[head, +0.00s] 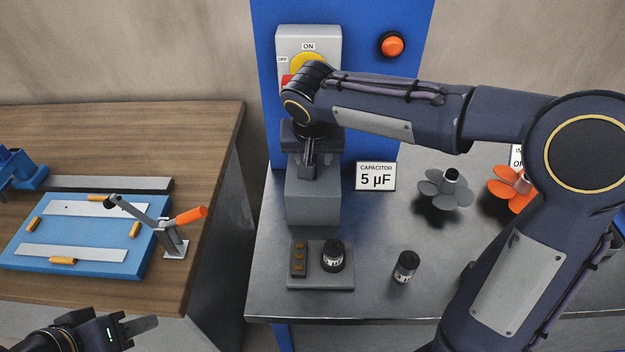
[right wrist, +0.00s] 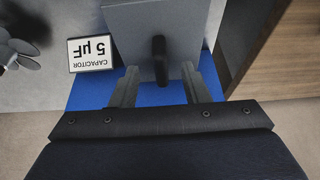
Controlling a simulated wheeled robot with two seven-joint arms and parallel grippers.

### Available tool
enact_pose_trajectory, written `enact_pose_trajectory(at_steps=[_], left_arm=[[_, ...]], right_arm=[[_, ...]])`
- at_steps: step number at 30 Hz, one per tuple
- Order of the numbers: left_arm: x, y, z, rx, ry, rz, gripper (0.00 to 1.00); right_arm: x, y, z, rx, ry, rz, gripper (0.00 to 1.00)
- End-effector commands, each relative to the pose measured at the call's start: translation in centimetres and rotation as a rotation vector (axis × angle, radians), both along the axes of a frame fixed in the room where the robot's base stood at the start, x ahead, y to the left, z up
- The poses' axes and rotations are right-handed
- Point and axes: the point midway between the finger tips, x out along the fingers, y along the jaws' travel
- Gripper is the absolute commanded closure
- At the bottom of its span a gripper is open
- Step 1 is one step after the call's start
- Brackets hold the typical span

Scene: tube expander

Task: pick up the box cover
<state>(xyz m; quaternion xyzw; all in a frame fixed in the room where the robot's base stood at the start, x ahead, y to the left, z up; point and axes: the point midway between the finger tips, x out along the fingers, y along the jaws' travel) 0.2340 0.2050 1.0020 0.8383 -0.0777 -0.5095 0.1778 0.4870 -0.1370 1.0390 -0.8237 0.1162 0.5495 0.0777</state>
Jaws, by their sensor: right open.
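A plain grey box-shaped cover (head: 313,203) stands on the metal bench in front of the blue panel. In the right wrist view its grey surface (right wrist: 185,22) carries a dark upright handle (right wrist: 159,58). My right gripper (head: 308,166) points down over the top of the cover. In the right wrist view its two fingers (right wrist: 158,82) are apart, one on each side of the handle. I cannot tell whether they touch it. The gripper hides the handle in the head view. My left gripper (head: 143,326) is low at the left, away from the cover.
A grey base (head: 320,279) with a black capacitor (head: 333,255) sits in front of the cover. Another capacitor (head: 405,267) stands to its right. A "5 µF" sign (head: 375,177), a grey fan (head: 445,190) and an orange fan (head: 511,188) are further right. A wooden table (head: 215,150) is at left.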

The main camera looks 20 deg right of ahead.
Motion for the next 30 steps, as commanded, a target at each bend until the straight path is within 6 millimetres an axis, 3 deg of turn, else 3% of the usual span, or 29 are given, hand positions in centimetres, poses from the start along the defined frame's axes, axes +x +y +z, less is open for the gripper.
enact_pose_trajectory(at_steps=[9,18,28,30], left_arm=[[0.0,0.0,0.8,0.000,0.000,0.000,0.64],[0.0,0.0,0.8,0.000,0.000,0.000,0.64],[0.0,0.0,0.7,0.000,0.000,0.000,0.64],[0.0,0.0,0.8,0.000,0.000,0.000,0.64]], right_arm=[[1.5,-0.5,-4.1,0.001,0.004,-0.001,0.58],[1.8,-0.6,-4.7,0.001,0.001,0.000,0.58],[1.8,-0.6,-4.7,0.001,0.001,0.000,1.00],[1.8,-0.6,-4.7,0.001,0.001,0.000,1.00]])
